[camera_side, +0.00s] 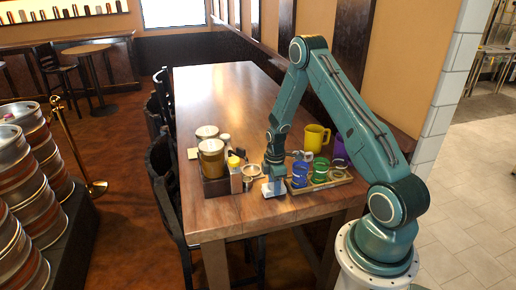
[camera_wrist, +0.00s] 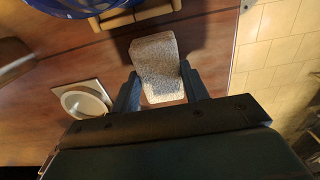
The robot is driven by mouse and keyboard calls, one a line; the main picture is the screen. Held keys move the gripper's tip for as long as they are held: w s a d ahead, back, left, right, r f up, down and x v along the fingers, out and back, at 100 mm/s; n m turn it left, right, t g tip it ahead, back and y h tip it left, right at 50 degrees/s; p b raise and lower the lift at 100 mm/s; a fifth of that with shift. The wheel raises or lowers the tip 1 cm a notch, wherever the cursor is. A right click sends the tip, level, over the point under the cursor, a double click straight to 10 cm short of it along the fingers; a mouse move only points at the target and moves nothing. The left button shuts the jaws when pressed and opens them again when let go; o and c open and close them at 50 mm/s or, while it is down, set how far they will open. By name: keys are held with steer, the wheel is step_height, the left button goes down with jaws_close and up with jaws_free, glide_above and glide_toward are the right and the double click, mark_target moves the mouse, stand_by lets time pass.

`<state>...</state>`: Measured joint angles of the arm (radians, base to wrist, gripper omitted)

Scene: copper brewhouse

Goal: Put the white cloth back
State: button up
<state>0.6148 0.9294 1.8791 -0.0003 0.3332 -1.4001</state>
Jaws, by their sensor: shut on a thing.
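The white cloth (camera_wrist: 158,66) is a small, pale, speckled folded piece. My gripper (camera_wrist: 158,88) is shut on it, with one dark finger on each side in the wrist view. In the side view my gripper (camera_side: 272,179) points down near the table's front edge, just left of the tray of glasses. The cloth (camera_side: 274,190) shows as a white patch under it. I cannot tell whether the cloth touches the table top.
A wooden tray (camera_side: 338,181) holds blue (camera_side: 299,175), green (camera_side: 320,171) and purple (camera_side: 340,152) vessels. A yellow mug (camera_side: 316,138) stands behind. Left are a small cup (camera_side: 249,184) and a dark caddy (camera_side: 216,187) with a jar (camera_side: 211,158). The table's back (camera_side: 215,90) is clear.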

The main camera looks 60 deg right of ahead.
steer(key=shift+f, duration=0.35)
stand_by(0.3)
steer(key=o, duration=0.9)
steer(key=o, duration=0.5)
steer(key=shift+o, duration=0.2)
steer(key=shift+r, duration=4)
steer(key=shift+r, duration=0.1)
